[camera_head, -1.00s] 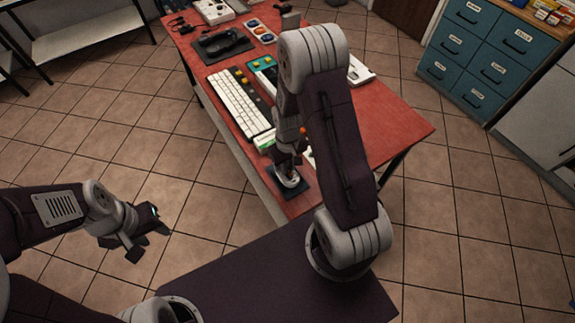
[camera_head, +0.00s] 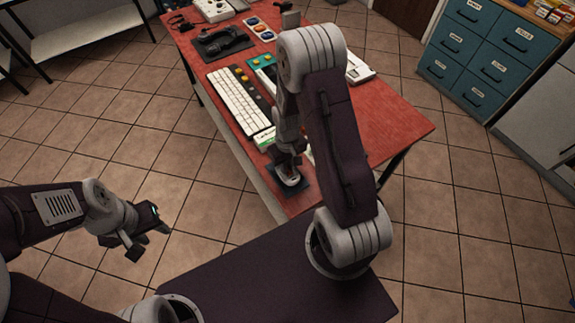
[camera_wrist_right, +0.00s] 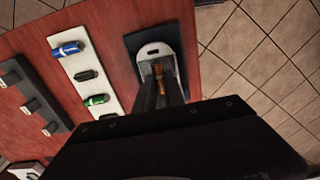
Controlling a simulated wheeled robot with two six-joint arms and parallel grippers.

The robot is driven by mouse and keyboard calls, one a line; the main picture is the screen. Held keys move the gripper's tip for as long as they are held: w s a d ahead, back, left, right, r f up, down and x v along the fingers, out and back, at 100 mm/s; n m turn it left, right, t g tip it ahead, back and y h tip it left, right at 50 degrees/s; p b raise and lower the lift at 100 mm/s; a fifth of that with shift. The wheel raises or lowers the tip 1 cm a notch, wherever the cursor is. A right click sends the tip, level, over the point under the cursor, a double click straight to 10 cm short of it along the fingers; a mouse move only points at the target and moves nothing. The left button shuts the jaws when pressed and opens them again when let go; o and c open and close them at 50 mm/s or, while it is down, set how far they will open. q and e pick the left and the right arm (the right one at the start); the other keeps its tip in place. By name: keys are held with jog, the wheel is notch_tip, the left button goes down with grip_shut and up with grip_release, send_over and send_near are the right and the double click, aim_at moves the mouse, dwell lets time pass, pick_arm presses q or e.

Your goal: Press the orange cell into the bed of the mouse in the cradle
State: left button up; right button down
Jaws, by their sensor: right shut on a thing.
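The white mouse (camera_wrist_right: 155,50) sits in a dark cradle (camera_wrist_right: 186,42) near the table's corner; the mouse also shows in the head view (camera_head: 291,181), under my right gripper. My right gripper (camera_wrist_right: 157,78) points down at the mouse and is shut on the orange cell (camera_wrist_right: 156,69). The cell is at the mouse's open bed; the fingers hide part of it, and I cannot tell whether it is seated. My left gripper (camera_head: 150,238) hangs over the floor, away from the table; its fingers are too small to read.
A white strip (camera_wrist_right: 88,72) holds a blue cell (camera_wrist_right: 68,49), a dark one and a green one (camera_wrist_right: 96,100) beside the cradle. A white keyboard (camera_head: 240,103) lies farther back. The red table (camera_head: 395,125) is clear at its right.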

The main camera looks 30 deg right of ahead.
dwell(0.3)
jog(key=shift+f, duration=0.5)
dwell(0.6)
jog(key=c, duration=1.7)
grip_release()
jog(key=shift+r, duration=0.2)
jog(key=shift+r+p, duration=1.5)
jog(key=shift+r, duration=0.15)
